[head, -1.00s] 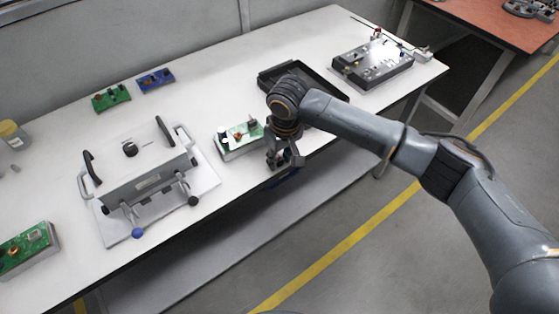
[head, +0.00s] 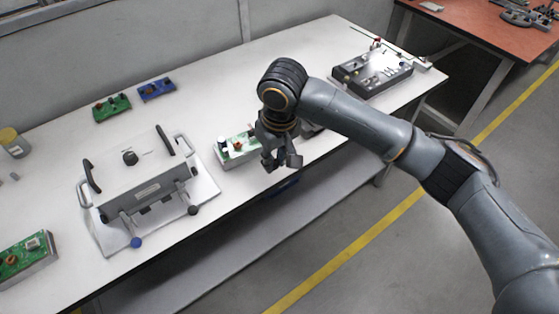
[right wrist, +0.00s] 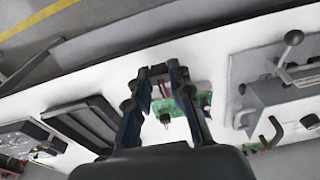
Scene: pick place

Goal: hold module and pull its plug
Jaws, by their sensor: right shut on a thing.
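The module (head: 236,151) is a pale box with a green board, near the table's front edge in the head view. Its green board (right wrist: 173,130) also shows in the right wrist view, below and between my fingers. My right gripper (head: 273,163) is at the module's right end, pointing down. In the right wrist view my right gripper (right wrist: 165,72) is shut on a small dark plug (right wrist: 158,70) with red wires beside it. The fingers hide part of the plug, and I cannot tell if it is still seated. My left gripper is not in view.
A grey fixture with handles (head: 148,190) stands left of the module. Green (head: 111,107) and blue (head: 157,89) boards lie behind. Another green module (head: 22,258) is at far left. A black tray (right wrist: 88,120) and a grey panel box (head: 372,75) are right of the module.

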